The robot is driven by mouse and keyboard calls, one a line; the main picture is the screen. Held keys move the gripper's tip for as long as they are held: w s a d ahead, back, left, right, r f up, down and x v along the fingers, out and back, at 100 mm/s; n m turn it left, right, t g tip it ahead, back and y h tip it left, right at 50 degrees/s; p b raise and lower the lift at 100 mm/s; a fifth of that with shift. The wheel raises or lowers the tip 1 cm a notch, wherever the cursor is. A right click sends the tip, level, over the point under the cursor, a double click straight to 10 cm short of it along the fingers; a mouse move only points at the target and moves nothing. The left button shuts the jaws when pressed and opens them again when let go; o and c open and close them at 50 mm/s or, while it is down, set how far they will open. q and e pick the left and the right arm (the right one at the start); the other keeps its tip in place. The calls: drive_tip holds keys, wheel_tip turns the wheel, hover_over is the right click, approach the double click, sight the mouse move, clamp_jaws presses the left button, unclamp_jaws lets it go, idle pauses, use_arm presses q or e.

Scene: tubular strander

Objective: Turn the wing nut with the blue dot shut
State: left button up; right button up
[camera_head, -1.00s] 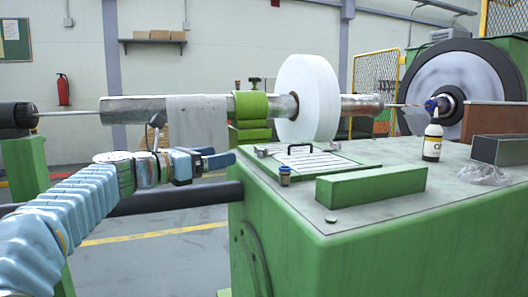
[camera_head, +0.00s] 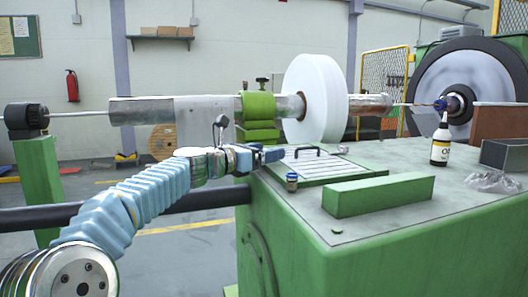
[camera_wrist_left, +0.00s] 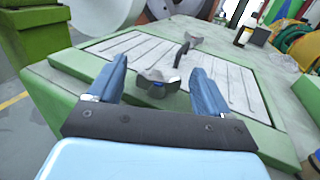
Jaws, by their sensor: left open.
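A grey metal wing nut with a blue dot (camera_wrist_left: 157,80) sits at the near edge of the ribbed hatch panel (camera_wrist_left: 232,86), seen in the left wrist view. Its wings lie roughly across the space between my fingers. My left gripper (camera_wrist_left: 160,67) is open, one blue finger on each side of the nut, with gaps visible. A second metal wing nut (camera_head: 340,149) is at the panel's far side. My right gripper is not in view.
A black handle (camera_head: 303,150) stands up from the panel. A white spool (camera_head: 316,98) and metal shaft (camera_head: 160,110) are behind.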

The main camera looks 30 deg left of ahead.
use_arm(q)
drive_tip(key=c, duration=1)
drive_tip(key=m+h+p, duration=0.1)
drive_tip(key=m+g+h+p, duration=0.1)
drive_tip(key=h+p, duration=0.1)
drive_tip(key=m+g+h+p, duration=0.1)
drive_tip(key=p, duration=0.1)
drive_tip(key=shift+w+a+r+h, duration=0.15)
drive_tip(key=shift+a+r+h, duration=0.1)
drive_tip(key=shift+r+h, duration=0.15)
drive_tip(key=shift+c, duration=0.2)
drive_tip(key=shift+f+m+g+h+p, duration=0.25)
drive_tip(key=shift+m+g+h+p, duration=0.1)
drive_tip(key=shift+m+g+h, duration=0.4)
drive_tip(key=shift+f, duration=0.1)
drive_tip(key=o, duration=1)
drive_tip(key=shift+o, duration=0.2)
drive_tip(key=b+v, duration=0.1)
drive_tip(key=v, duration=1.3)
drive_tip(key=shift+w, duration=0.1)
